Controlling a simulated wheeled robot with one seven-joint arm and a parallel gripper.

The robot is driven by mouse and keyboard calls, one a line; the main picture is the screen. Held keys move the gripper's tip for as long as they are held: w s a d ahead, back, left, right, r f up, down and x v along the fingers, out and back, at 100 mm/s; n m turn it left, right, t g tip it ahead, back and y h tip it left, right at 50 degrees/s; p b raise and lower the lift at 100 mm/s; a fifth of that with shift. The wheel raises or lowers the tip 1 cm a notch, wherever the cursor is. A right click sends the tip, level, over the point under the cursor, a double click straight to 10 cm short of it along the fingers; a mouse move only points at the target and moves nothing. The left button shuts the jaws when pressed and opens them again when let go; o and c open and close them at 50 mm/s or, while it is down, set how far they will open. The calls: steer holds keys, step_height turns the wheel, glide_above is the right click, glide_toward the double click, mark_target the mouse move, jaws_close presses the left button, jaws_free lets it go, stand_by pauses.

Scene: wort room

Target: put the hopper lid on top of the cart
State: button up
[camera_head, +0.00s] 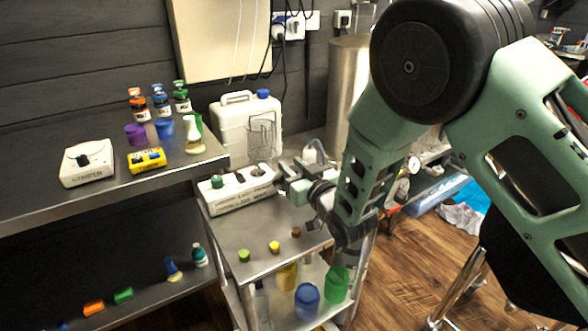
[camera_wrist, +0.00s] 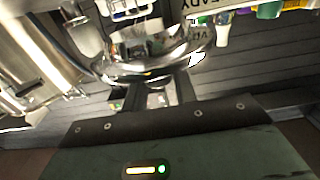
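The metal cart (camera_head: 262,228) stands in the middle of the head view, its top carrying several small things. My gripper (camera_head: 287,184) is low over the right back part of the cart top, beside a white box. In the wrist view my gripper's dark fingers (camera_wrist: 157,92) reach towards a shiny, rounded metal piece (camera_wrist: 150,68), which looks like the hopper lid. A small grey part shows between the fingers. I cannot tell whether they press on it. In the head view I cannot make out the lid; my arm hides part of that area.
The white box (camera_head: 237,189) and small green (camera_head: 244,256) and yellow (camera_head: 274,247) caps are on the cart top. A white canister (camera_head: 236,125) and steel tank (camera_head: 345,85) stand behind. A loaded bench (camera_head: 60,205) is left. Bare cart top lies in front of the box.

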steer(key=o, duration=0.3)
steer(key=shift+s+f, duration=0.15)
steer(key=shift+f, duration=0.5)
steer(key=shift+r, duration=0.15)
steer(key=shift+r+p, duration=0.55)
steer(key=shift+p, duration=0.25)
steer(key=s+d+r+g+h+p, duration=0.2)
steer(key=s+d+r+g+h, duration=0.1)
steer(key=s, duration=0.9)
steer(key=s+d+r+g+h+p, duration=0.1)
steer(key=s+d+r+g+h, duration=0.2)
steer(key=s, duration=0.9)
steer(key=s+d+r+n+g+h+p, duration=0.1)
steer(key=s+d+r+g+h+p, duration=0.1)
steer(key=s+d+r+g, duration=0.3)
steer(key=shift+s+d+r+g+h+p, duration=0.15)
steer(key=shift+s+d+g+h, duration=0.1)
steer(key=shift+s+d+g, duration=0.8)
steer(key=shift+s+d+r+g+h+p, duration=0.1)
steer(key=shift+s+d+g+h, duration=0.2)
steer(key=shift+s+d, duration=0.9)
steer(key=shift+s+d+r+g+h+p, duration=0.15)
steer(key=shift+s+d+g, duration=0.5)
steer(key=shift+s, duration=1.05)
steer(key=shift+a, duration=0.15)
